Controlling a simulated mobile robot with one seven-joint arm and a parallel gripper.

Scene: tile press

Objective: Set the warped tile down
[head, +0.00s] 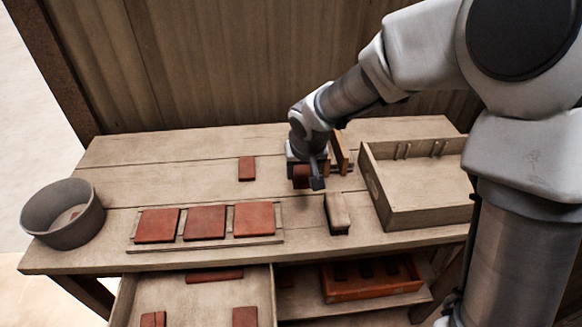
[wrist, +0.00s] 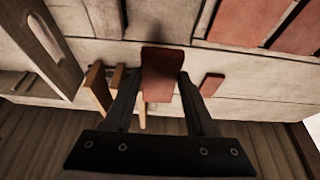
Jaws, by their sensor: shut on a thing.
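My gripper (head: 305,183) is shut on a red-brown tile (wrist: 161,72) and holds it over the back middle of the workbench (head: 290,235). The tile also shows at the fingers in the head view (head: 301,174), partly hidden by them. In the wrist view it sits between the two dark fingers of my gripper (wrist: 160,88). I cannot tell from these views how warped it is, or how high it is above the bench top.
A board with three flat tiles (head: 205,222) lies front left of my gripper. A small tile (head: 247,168) lies behind it. A round tub (head: 63,213) stands left, an open wooden box (head: 420,219) right, a block (head: 337,213) between. An open drawer (head: 205,295) juts out below.

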